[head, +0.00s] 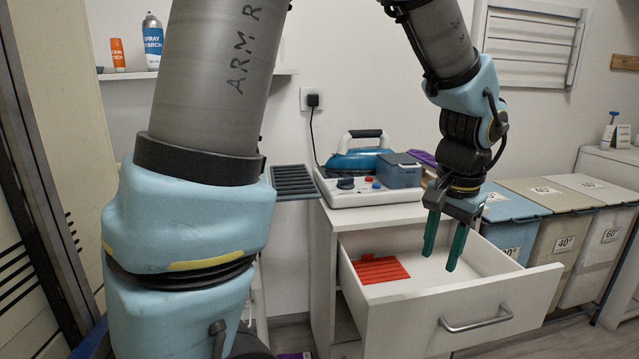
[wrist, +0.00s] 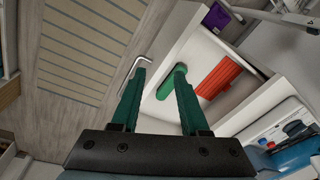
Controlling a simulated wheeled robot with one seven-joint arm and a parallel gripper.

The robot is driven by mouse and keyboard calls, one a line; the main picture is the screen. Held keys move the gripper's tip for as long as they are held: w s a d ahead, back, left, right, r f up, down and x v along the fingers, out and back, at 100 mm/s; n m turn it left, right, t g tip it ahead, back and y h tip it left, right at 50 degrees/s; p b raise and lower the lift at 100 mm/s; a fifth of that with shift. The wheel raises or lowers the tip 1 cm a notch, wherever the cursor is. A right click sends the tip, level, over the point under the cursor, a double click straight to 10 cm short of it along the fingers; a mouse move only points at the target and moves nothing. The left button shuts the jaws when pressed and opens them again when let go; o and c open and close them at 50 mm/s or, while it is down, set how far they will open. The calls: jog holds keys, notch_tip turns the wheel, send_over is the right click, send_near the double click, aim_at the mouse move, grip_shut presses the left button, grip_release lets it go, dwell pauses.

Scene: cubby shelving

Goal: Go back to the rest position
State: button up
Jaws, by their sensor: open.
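My gripper (head: 441,258) hangs fingers-down over the open white drawer (head: 520,287) in the head view. Its two green fingers are apart with nothing between them. In the wrist view the gripper (wrist: 158,78) points toward the drawer's front, near its handle (wrist: 137,66). A red ribbed object (head: 380,269) lies flat in the drawer; it also shows in the wrist view (wrist: 219,77). A green rounded object (wrist: 172,82) lies in the drawer beside the red one in the wrist view, partly hidden by a finger. I cannot make it out in the head view.
A blue iron (head: 358,157) stands on a station (head: 375,194) on top of the drawer cabinet. Lidded hampers (head: 560,235) stand to the right. A spray starch can (head: 153,42) and an orange can (head: 118,55) stand on a wall shelf at left.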

jog(key=w+a+f+n, duration=0.1)
jog(key=w+a+n, duration=0.15)
jog(key=a, duration=0.65)
jog(key=w+a+f+n+t, duration=0.1)
jog(key=a+n, duration=0.3)
jog(key=a, duration=0.5)
jog(key=w+a+f+n, duration=0.2)
jog(key=a+n, duration=0.1)
jog(key=a, duration=0.6)
notch_tip(320, 180, down, 11)
jog(key=s+b, duration=0.2)
jog(key=b, duration=0.8)
jog(key=w+p+v, duration=0.2)
jog(key=p+v, duration=0.7)
jog(key=w+p+v, duration=0.1)
jog(key=p+v, duration=0.8)
jog(key=shift+w+a+r+g, duration=0.3)
jog(key=shift+a+r+g, duration=0.05)
jog(key=shift+a+g, duration=0.05)
